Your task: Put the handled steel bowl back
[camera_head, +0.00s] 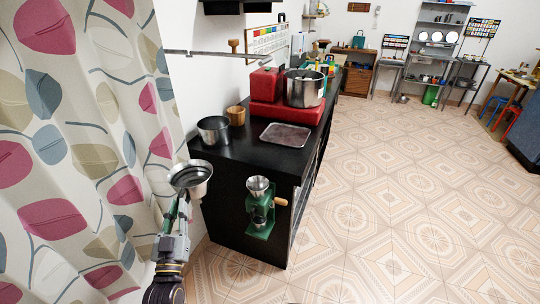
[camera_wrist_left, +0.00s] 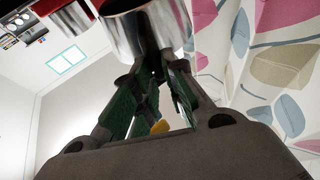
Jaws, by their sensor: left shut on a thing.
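The handled steel bowl (camera_head: 190,181) is a shiny, round bowl held up by my left gripper (camera_head: 180,208), in front of the counter's left end. It looks roughly upright, with its open top showing in the head view. In the left wrist view the bowl's steel wall (camera_wrist_left: 138,30) is at the top, and my left gripper (camera_wrist_left: 156,66) is shut at its lower edge. The exact grip point and the handle cannot be made out. My right gripper is not in view.
The black counter (camera_head: 225,165) carries another steel bowl (camera_head: 214,130), a wooden cup (camera_head: 236,116), a dark tray (camera_head: 286,136) and a red stove (camera_head: 285,115) with a steel pot (camera_head: 304,90). A green grinder (camera_head: 260,215) is at the counter's front. A patterned curtain (camera_head: 90,130) hangs left.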

